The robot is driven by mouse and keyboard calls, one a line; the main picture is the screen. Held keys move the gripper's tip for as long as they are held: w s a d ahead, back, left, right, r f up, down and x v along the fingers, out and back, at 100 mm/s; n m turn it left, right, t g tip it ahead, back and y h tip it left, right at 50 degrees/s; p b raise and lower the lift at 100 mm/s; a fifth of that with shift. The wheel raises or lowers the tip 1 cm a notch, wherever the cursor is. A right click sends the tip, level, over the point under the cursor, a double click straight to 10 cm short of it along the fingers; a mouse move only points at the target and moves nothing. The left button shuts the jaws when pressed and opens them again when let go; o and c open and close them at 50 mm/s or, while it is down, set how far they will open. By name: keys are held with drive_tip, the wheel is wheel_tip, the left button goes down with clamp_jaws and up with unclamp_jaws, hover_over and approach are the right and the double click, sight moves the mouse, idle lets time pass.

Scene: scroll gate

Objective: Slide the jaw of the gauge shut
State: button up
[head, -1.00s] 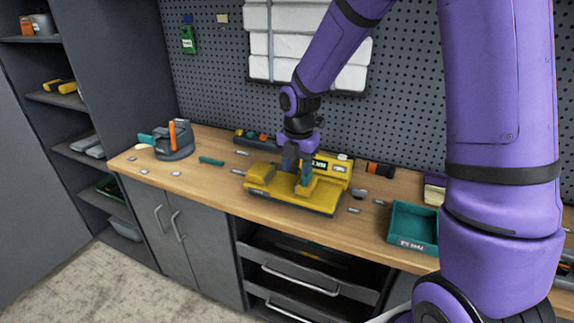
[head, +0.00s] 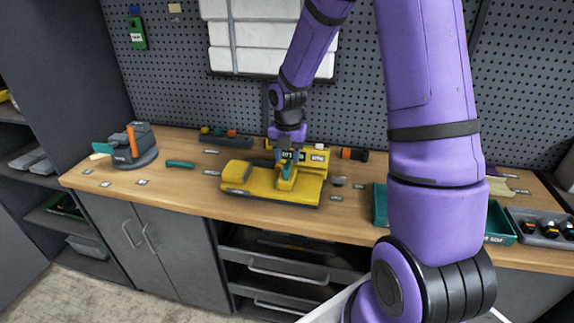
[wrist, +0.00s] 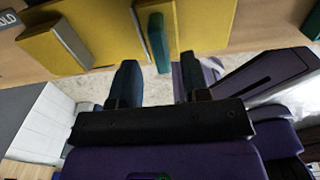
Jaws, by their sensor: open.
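The yellow gauge (head: 262,187) lies on the wooden bench in the head view. A raised yellow block is at its left end, and a jaw block with a teal tab (head: 287,170) stands farther right. In the wrist view the teal tab (wrist: 158,42) shows beside yellow blocks, with a gap between the left block (wrist: 50,40) and the middle one. My gripper (wrist: 158,68) is open, and the tab lies ahead between its two fingers with no visible contact. In the head view my gripper (head: 288,152) is above and behind the tab, which it partly overlaps.
A grey holder with an orange tool (head: 132,146) stands at the left of the bench. A teal tray (head: 379,205) is at the right, partly behind my arm. A yellow box (head: 315,158) and small parts lie behind the gauge. The front bench edge is clear.

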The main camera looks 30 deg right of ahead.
sight(287, 164)
drive_tip(key=shift+f, duration=1.8)
clamp_jaws()
